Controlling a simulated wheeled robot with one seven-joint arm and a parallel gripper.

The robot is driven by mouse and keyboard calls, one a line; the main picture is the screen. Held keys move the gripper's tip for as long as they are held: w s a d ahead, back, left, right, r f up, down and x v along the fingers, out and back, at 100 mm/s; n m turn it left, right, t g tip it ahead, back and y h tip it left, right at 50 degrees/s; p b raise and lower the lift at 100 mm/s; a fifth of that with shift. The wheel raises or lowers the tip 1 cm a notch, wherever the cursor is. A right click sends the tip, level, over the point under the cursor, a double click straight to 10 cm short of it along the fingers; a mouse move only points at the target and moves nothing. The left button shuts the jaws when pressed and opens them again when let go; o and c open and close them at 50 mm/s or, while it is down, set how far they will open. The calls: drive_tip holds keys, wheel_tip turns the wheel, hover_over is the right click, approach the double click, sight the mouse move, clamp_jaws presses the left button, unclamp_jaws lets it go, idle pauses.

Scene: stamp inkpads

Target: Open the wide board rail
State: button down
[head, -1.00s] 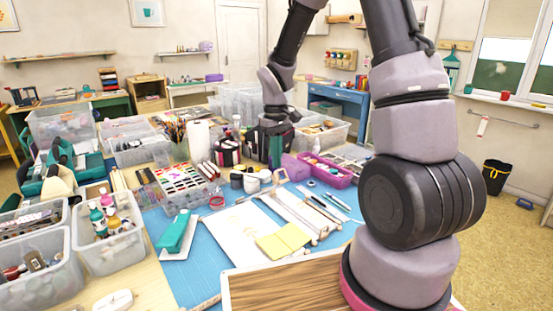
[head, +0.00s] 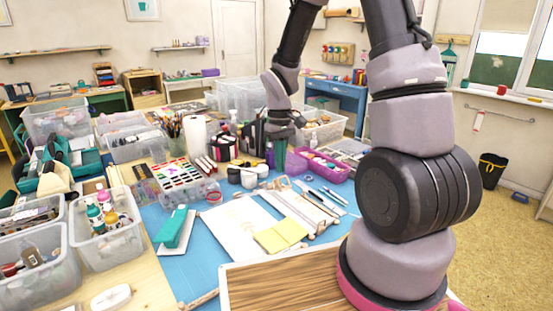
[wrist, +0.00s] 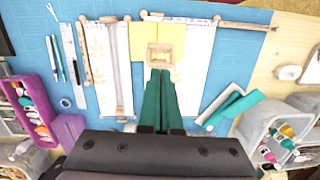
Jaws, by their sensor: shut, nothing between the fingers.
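A wide white board (head: 228,223) lies flat on the blue mat; it also shows in the wrist view (wrist: 198,70). Yellow sheets (head: 280,236) lie partly over it. A long pale strip with wooden bars (wrist: 105,70) lies beside it, left in the wrist view; which bar is the board's rail I cannot tell. My gripper (wrist: 160,72) is shut and empty, its teal fingers pointing down. In the wrist view its tips overlap a small wooden frame-shaped piece (wrist: 160,52); contact is unclear. In the head view my gripper (head: 278,165) is beyond the white board.
A teal stapler (head: 175,228) lies left of the board. A pink tray (head: 322,164) and a purple box (wrist: 68,130) stand near my gripper. A ruler (wrist: 72,65) and pens lie on the mat. Clear bins (head: 108,230) crowd the left. Bare blue mat (head: 200,265) shows nearer me.

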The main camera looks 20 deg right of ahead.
drive_tip(key=s+d+r+m+t, duration=0.1)
drive_tip(key=s+r+m+t, duration=0.1)
drive_tip(key=r, duration=0.8)
drive_tip(key=s+d+r+m+t, duration=0.1)
drive_tip(key=s+d+r, duration=0.1)
drive_tip(key=r, duration=0.8)
drive_tip(key=s+d+r+m+t+y, duration=0.1)
drive_tip(key=s+r+m+t, duration=0.4)
drive_tip(key=s+r, duration=0.3)
drive_tip(key=s, duration=0.3)
drive_tip(key=shift+d+r+y, duration=0.25)
drive_tip(key=shift+y, duration=0.15)
